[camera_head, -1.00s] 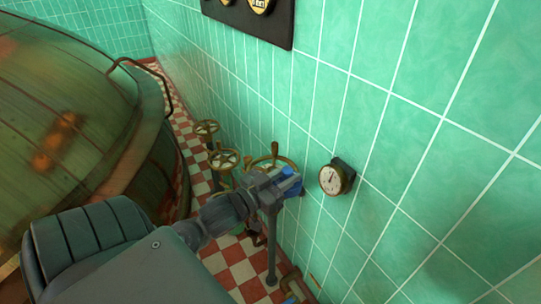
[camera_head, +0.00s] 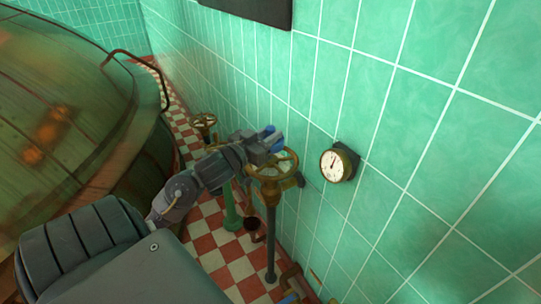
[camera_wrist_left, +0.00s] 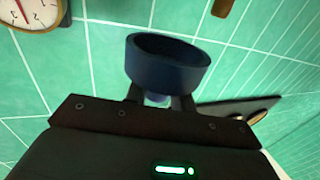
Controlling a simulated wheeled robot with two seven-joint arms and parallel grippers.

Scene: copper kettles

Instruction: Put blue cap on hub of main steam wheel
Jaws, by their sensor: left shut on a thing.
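My left gripper (camera_head: 264,142) is shut on the blue cap (camera_wrist_left: 165,68). In the left wrist view the cap is a dark blue cup, its open end facing away from the fingers. In the head view blue shows at the gripper tip, but cap and fingertips are hard to tell apart. The gripper is just above or beside the upper rim of a brass handwheel (camera_head: 273,176) on an upright pipe. I cannot tell whether they touch. The wheel's hub is not clearly visible, and no label shows which wheel is main steam. My right gripper is out of view.
A round gauge (camera_head: 338,163) sticks out of the green tiled wall right of the wheel. Another handwheel (camera_head: 204,121) stands farther back. A large copper kettle (camera_head: 70,110) fills the left. A small blue piece (camera_head: 289,298) shows at the bottom edge.

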